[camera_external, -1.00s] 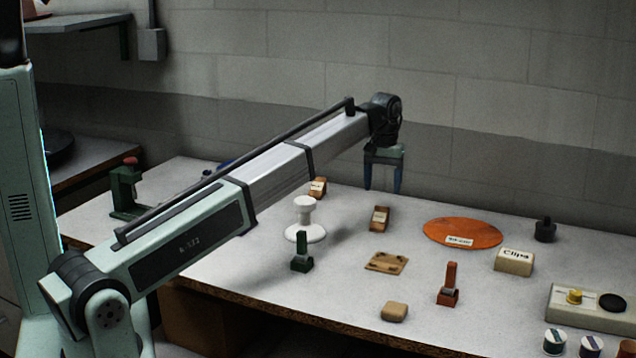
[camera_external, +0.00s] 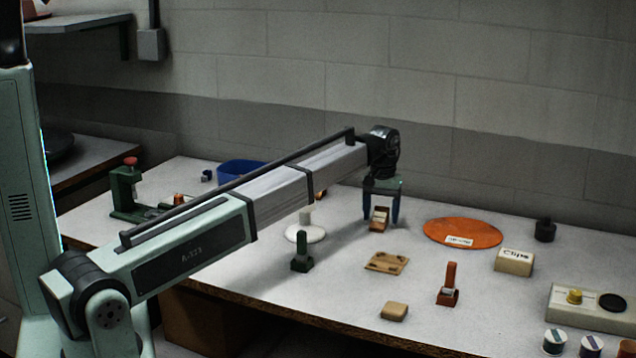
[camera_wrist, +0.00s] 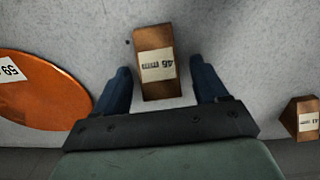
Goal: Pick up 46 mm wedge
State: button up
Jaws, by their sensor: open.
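The 46 mm wedge is a brown wooden block with a pale label reading 46. In the wrist view the wedge (camera_wrist: 156,62) lies between the two blue fingers of my gripper (camera_wrist: 165,85), with a gap on each side. In the external view the wedge (camera_external: 379,219) stands on the table under my gripper (camera_external: 381,218), partly hidden by it. My gripper is open, its fingers pointing down around the wedge and low over the table.
An orange disc (camera_external: 463,232) lies to the right of the wedge. A tan plate (camera_external: 387,263) lies in front. Another wooden wedge (camera_wrist: 301,118) shows at the wrist view's right. A clips box (camera_external: 513,262) stands farther right.

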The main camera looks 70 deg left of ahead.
jog(key=shift+c, duration=0.3)
jog(key=c, duration=1)
jog(key=shift+r, duration=0.1)
